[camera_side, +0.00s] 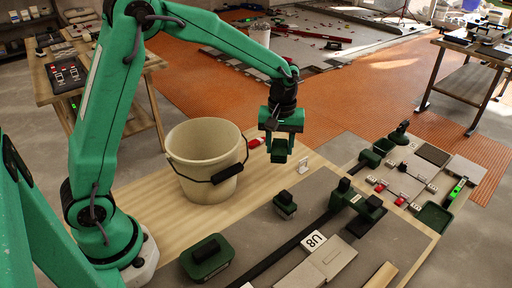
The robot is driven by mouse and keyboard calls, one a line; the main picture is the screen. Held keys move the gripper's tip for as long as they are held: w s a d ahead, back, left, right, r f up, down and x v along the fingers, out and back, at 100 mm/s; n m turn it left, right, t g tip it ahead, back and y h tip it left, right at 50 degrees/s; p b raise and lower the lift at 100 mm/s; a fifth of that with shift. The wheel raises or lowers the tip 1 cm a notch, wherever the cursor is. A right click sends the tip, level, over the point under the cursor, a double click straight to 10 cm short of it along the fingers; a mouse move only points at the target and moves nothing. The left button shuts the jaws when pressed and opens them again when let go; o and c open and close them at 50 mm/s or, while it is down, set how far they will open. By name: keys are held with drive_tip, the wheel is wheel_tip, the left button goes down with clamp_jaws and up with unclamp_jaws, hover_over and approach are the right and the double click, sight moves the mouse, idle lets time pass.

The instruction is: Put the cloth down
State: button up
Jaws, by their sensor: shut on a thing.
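My gripper (281,156) points down over the wooden worktable (160,212), just right of the cream bucket (193,160). Its jaws are shut on what seems to be the cloth, but the cloth's shape is hard to make out between the dark green fingers. I cannot tell whether the held thing touches the tabletop.
A red object (256,142) lies behind the gripper and a small white piece (303,166) stands to its right. A green-black block (285,204), a green pad tool (206,257) and a U8 tile (314,241) occupy the front. Bare wood shows around the bucket.

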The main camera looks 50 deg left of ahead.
drive_tip(key=shift+w+a, duration=0.15)
drive_tip(key=shift+a, duration=0.1)
hover_over(264, 159)
wheel_tip(264, 159, down, 7)
drive_tip(key=shift+w+a, duration=0.1)
drive_tip(key=shift+f, duration=2)
drive_tip(key=shift+f, duration=0.15)
drive_tip(key=o, duration=1)
drive_tip(key=shift+c, duration=0.2)
wheel_tip(264, 159, up, 12)
